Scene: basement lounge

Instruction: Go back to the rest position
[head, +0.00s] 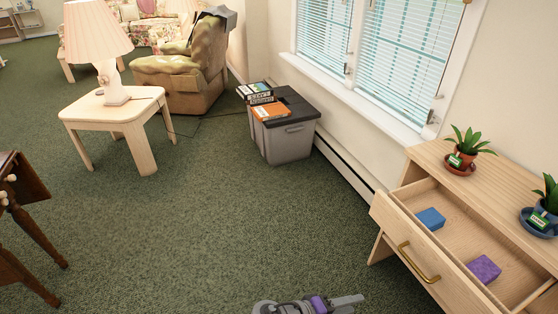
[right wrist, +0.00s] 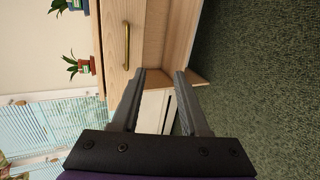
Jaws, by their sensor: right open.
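My right gripper (head: 330,302) shows at the bottom edge of the head view, over the green carpet and left of the wooden dresser. In the right wrist view its two fingers (right wrist: 158,100) are apart with nothing between them. The dresser, with its front and brass handle, shows beyond the fingers. My left gripper is in neither view.
The dresser's drawer (head: 430,265) is pulled open, holding a blue block (head: 431,219) and a purple block (head: 484,268). Potted plants (head: 467,148) stand on top. A grey bin (head: 286,143) stands under the window. A lamp table (head: 115,112) stands left. Open carpet lies between.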

